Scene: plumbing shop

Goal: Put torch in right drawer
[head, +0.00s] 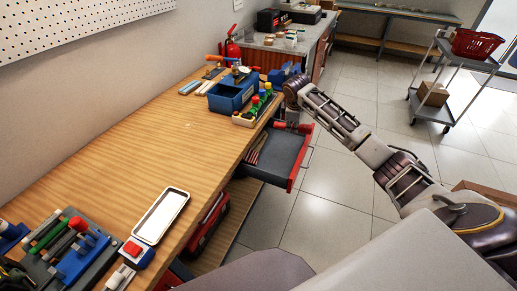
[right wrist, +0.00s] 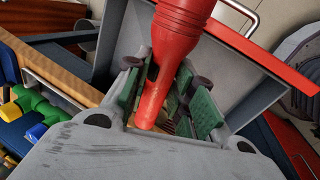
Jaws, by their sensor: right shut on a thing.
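A red torch (right wrist: 160,80) is between the green-padded fingers of my right gripper (right wrist: 165,95), which is shut on it. In the head view the right gripper (head: 287,122) is over the back part of the open drawer, by the bench edge, and a small red bit of the torch (head: 279,125) shows beside it. The drawer (head: 285,150), dark grey inside with a red front, is pulled out from the bench's right side. In the right wrist view the drawer (right wrist: 228,85) lies behind and below the torch. My left gripper is not in view.
On the wooden bench (head: 120,165) near the drawer stand a blue toolbox (head: 230,95) and a rack with coloured knobs (head: 256,104). A white tray (head: 160,216) and a tool holder (head: 75,250) lie nearer. The middle of the bench is clear. A trolley (head: 435,112) stands far right.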

